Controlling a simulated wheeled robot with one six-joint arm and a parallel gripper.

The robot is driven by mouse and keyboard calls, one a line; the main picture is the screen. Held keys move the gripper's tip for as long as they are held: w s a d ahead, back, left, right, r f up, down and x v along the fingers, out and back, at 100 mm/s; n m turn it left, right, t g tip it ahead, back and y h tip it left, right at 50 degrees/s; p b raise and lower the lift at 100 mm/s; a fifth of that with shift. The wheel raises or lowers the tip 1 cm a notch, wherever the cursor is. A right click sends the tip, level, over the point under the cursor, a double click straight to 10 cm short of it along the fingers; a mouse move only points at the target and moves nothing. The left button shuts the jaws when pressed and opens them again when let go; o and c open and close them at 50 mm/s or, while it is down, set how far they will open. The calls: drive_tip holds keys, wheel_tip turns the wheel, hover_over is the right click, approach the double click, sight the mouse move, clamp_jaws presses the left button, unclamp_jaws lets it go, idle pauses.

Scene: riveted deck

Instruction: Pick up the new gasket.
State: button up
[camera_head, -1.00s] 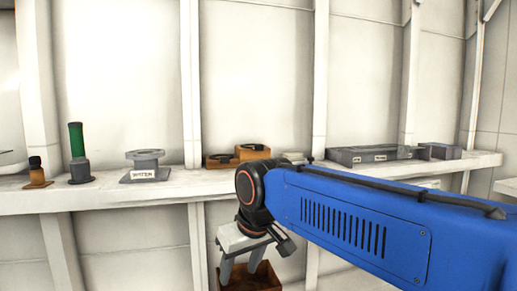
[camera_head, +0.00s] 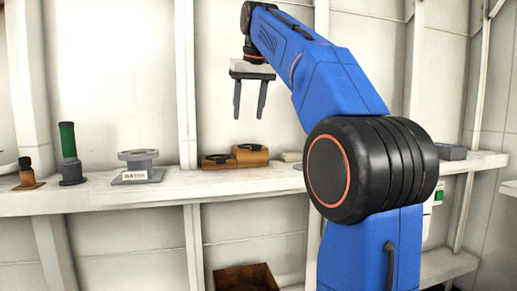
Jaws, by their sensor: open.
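Two dark rings lie on brown-orange blocks on the white shelf: one ring (camera_head: 217,158) on the lower left block (camera_head: 220,165), one ring (camera_head: 249,147) on the taller right block (camera_head: 251,158). They look like gaskets. I cannot tell which is the new one. My gripper (camera_head: 249,117) points down with its two dark fingers apart and nothing between them. In the picture it is above the right block, clear of both rings. Its distance in depth is not certain.
On the shelf (camera_head: 100,194), left of the blocks, stand a grey flange piece labelled WATER (camera_head: 138,170), a green-handled tool (camera_head: 68,145) and a small dark-topped item (camera_head: 27,176). Pale flat pieces (camera_head: 291,157) lie right of the blocks. A brown bin (camera_head: 246,279) is below.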

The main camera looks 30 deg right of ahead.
approach(255, 147)
drive_tip(key=shift+m, duration=0.4)
drive_tip(key=shift+w+d+r+x, duration=0.1)
drive_tip(key=shift+w+d+x, duration=0.05)
drive_tip(key=shift+x, duration=1.25)
drive_tip(key=shift+w+d+r+x, duration=0.1)
drive_tip(key=shift+w+d+x, duration=0.1)
drive_tip(key=shift+x, duration=1.2)
drive_tip(key=shift+w+d+r+x, duration=0.1)
drive_tip(key=shift+w+d+x, duration=0.05)
drive_tip(key=shift+x, duration=1.25)
drive_tip(key=shift+c, duration=0.5)
drive_tip(key=c, duration=1)
